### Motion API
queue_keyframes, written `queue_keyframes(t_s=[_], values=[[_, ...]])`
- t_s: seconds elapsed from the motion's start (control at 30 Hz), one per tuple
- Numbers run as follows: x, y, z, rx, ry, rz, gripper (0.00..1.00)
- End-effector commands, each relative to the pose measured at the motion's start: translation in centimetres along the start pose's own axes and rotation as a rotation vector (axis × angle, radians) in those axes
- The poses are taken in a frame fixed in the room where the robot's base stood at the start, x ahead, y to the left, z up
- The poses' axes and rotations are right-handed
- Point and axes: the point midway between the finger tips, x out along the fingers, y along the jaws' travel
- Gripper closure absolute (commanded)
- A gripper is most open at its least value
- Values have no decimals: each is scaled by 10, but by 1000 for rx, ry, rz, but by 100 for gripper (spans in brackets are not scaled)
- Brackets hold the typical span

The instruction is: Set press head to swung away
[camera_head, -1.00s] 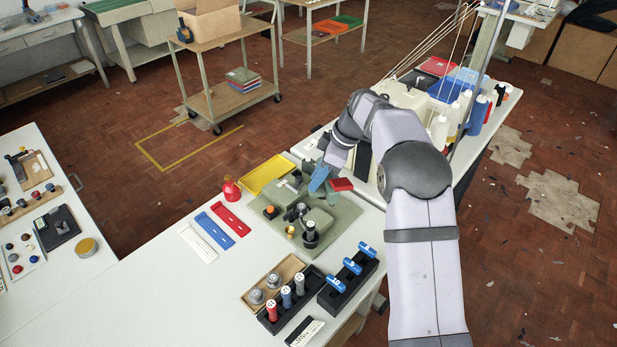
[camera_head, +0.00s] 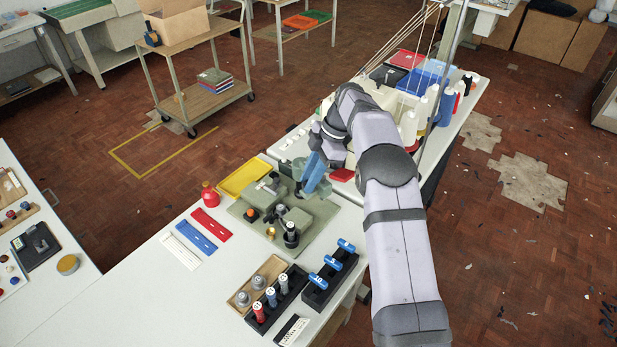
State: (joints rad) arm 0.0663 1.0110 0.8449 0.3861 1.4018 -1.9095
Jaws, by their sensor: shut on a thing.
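The grey-green press (camera_head: 318,211) stands on the white table in the middle of the view. It carries a black upright with a pale top, a small dark knob and an orange knob. My gripper (camera_head: 306,171) is at the far right end of the press, low and close to it, with blue and teal finger parts showing. It is shut on what appears to be the press head. The hold and most of the head are hidden behind the fingers and wrist.
Red, blue and white strips lie in front. A wooden tray (camera_head: 246,299), a black holder of spools and a rack of blue-handled tools (camera_head: 318,294) are nearer. Thread cones stand behind my arm.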

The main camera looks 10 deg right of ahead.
Motion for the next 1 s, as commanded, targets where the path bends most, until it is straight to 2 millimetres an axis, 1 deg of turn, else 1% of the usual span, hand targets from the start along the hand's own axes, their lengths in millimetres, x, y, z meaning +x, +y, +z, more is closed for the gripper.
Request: queue_keyframes(t_s=[0.17, 0.2, 0.27, 0.3, 0.67, 0.77, 1.0], values=[[0, 0, 0, 0, -2, 1, 100], [0, 0, 0, 0, -2, 1, 76], [0, 0, 0, 0, -2, 1, 62], [0, 0, 0, 0, -2, 1, 61], [-3, 1, 0, 1, -1, 2, 61], [-10, 1, 1, 0, -1, 4, 61], [-40, 1, 1, 1, -2, 4, 61]])
